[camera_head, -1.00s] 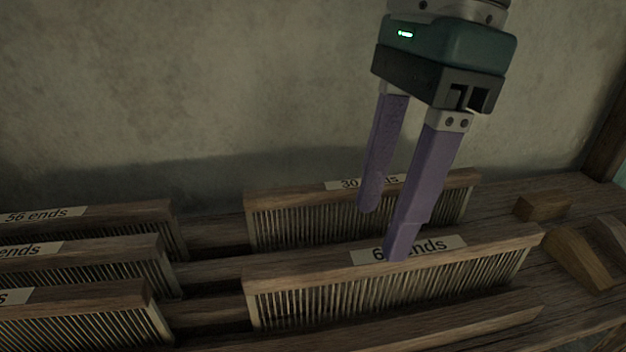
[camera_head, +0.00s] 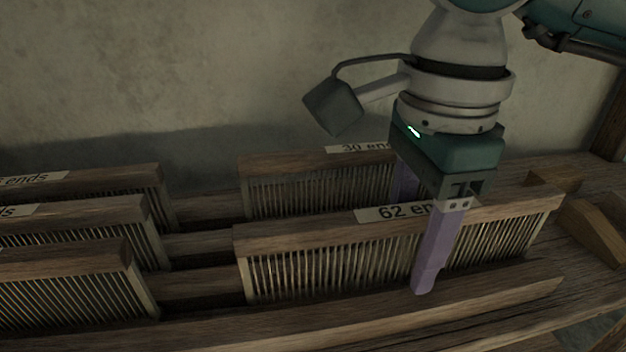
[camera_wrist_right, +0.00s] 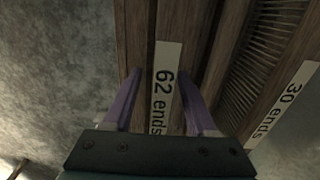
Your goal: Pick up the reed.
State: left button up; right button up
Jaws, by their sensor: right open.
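The reed labelled "62 ends" (camera_head: 310,262) stands upright in the rack in the head view, a wooden top bar over thin vertical wires. My right gripper (camera_head: 416,243) is open and lowered around this reed. One purple finger is in front of it; the other is behind, its tip hidden by the reed. In the right wrist view the open gripper (camera_wrist_right: 160,82) has one finger on each side of the reed's top bar (camera_wrist_right: 163,22), over the label. I cannot tell whether the fingers touch it. My left gripper is not in view.
A reed labelled "30 ends" (camera_head: 290,186) stands close behind. Several more reeds, such as one (camera_head: 70,262), stand at the left. Wooden blocks (camera_head: 592,228) lie at the right. A plain wall (camera_head: 180,80) rises behind the rack.

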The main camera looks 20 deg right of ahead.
jog(key=shift+r, duration=0.1)
jog(key=shift+c, duration=0.3)
grip_shut()
